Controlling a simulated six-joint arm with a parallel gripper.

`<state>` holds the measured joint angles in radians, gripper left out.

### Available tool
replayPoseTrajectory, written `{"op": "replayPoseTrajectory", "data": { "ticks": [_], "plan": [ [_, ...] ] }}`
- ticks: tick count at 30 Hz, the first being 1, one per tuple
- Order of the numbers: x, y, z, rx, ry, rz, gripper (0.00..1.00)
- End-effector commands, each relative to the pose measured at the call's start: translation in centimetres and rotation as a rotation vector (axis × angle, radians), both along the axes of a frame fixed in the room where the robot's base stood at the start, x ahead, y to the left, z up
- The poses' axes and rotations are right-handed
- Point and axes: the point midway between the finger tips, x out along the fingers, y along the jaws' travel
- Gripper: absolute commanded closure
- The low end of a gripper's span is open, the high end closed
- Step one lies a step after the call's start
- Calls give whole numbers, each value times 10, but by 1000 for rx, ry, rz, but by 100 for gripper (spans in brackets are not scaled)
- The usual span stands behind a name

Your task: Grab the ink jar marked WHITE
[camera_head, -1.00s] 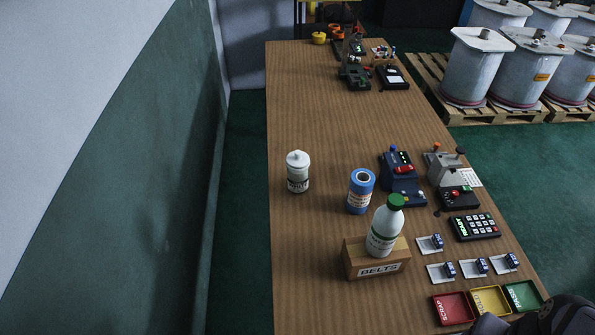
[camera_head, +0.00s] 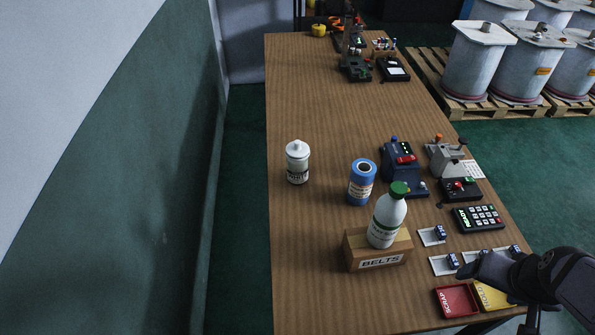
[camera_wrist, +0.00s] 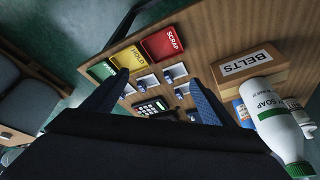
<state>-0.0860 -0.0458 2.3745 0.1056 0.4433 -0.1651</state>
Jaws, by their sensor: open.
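A white lidded jar (camera_head: 297,162) stands upright on the left part of the wooden table; its dark label lettering is too small to read surely. In the wrist view a white container shows only partly at the right edge, behind the soap bottle. My gripper (camera_wrist: 160,82) is open and empty, its two dark fingers apart over the trays and small blue-and-white parts. In the head view it is at the lower right, far to the right of and nearer than the white jar, touching nothing that I can see.
A blue jar (camera_head: 361,184), a green-capped soap bottle (camera_head: 387,220) and a BELTS box (camera_head: 378,252) stand between my gripper and the white jar. Blue and grey devices, a keypad (camera_head: 478,219) and red SCRAP tray (camera_head: 456,300) lie rightward. Table behind the jar is clear.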

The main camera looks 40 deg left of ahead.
Motion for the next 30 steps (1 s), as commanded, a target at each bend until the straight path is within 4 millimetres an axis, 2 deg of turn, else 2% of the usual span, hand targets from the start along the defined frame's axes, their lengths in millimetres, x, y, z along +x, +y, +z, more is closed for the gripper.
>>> {"op": "replayPoseTrajectory", "data": {
  "ticks": [1, 2, 3, 6, 8, 9, 11, 12, 16, 18, 21, 24, 26, 29, 30],
  "plan": [
    [40, 17, 0, 9, -115, 47, 22],
    [64, 27, 7, 13, -191, 71, 22],
    [94, 42, 19, 17, -293, 104, 22],
    [165, 78, 60, 13, -562, 169, 22],
    [199, 98, 90, 4, -721, 190, 22],
    [218, 111, 111, -5, -826, 199, 22],
    [241, 129, 142, -25, -978, 200, 22],
    [253, 139, 164, -39, -1078, 192, 22],
    [272, 164, 230, -102, -1377, 119, 22],
    [272, 171, 260, -144, -1515, 53, 22],
    [262, 173, 291, -202, -1662, -60, 22],
    [248, 172, 310, -257, -1761, -176, 22],
    [238, 172, 315, -282, -1801, -241, 22],
    [220, 180, 313, -310, -1842, -339, 22],
    [214, 193, 305, -306, -1845, -356, 22]
  ]
}}
